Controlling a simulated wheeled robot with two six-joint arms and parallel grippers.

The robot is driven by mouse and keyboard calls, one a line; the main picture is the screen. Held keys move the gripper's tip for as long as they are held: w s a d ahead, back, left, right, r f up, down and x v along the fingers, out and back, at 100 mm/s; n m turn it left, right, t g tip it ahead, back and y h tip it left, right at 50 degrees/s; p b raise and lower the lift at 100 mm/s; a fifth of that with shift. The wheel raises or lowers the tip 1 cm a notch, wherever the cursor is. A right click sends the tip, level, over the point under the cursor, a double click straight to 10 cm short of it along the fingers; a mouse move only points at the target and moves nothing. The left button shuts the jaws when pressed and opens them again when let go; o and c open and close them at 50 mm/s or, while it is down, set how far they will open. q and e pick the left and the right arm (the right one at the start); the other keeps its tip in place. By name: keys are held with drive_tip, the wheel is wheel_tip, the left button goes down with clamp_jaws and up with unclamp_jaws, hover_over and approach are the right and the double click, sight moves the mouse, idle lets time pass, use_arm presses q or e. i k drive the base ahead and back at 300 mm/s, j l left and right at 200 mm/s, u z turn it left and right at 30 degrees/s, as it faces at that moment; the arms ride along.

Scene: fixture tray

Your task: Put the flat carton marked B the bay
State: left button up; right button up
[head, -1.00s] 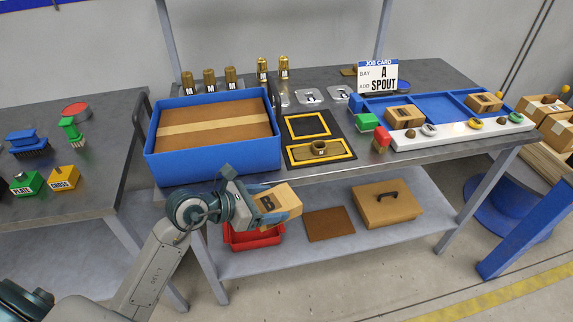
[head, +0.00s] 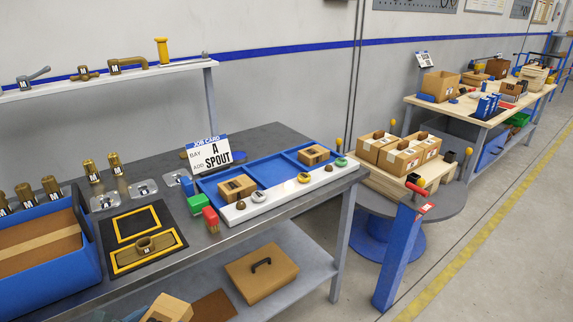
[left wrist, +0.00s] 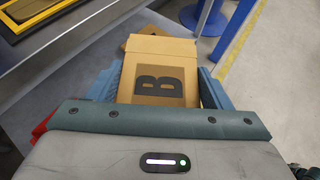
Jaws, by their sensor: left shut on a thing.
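The flat carton marked B (left wrist: 158,70) is a tan box with a black B, held between the blue fingers of my left gripper (left wrist: 160,90) in the left wrist view. In the head view part of the carton (head: 168,309) shows at the bottom edge, in front of the bench. The blue bay tray (head: 268,173) lies on the bench with several compartments. A small carton (head: 237,187) sits in its left compartment and another (head: 314,154) in its right one; the middle is bare. My right gripper is not in view.
A job card (head: 210,152) reading "BAY A, ADD SPOUT" stands behind the tray. A white strip (head: 285,194) with small round parts runs along its front. Green and red blocks (head: 211,219) stand at its left. A lidded box (head: 261,272) is on the lower shelf.

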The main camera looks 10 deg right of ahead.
sight(277, 173)
drive_tip(key=i+l, duration=0.15)
drive_tip(key=l, duration=0.2)
drive_tip(key=i+l+u, duration=0.1)
drive_tip(key=l, duration=0.25)
drive_tip(key=i+l, duration=0.15)
drive_tip(key=l, duration=0.25)
drive_tip(key=i+l+u, duration=0.1)
drive_tip(key=l, duration=0.25)
drive_tip(key=i+l, duration=0.15)
drive_tip(key=l, duration=0.25)
drive_tip(key=i+l+u, duration=0.1)
drive_tip(key=l, duration=0.25)
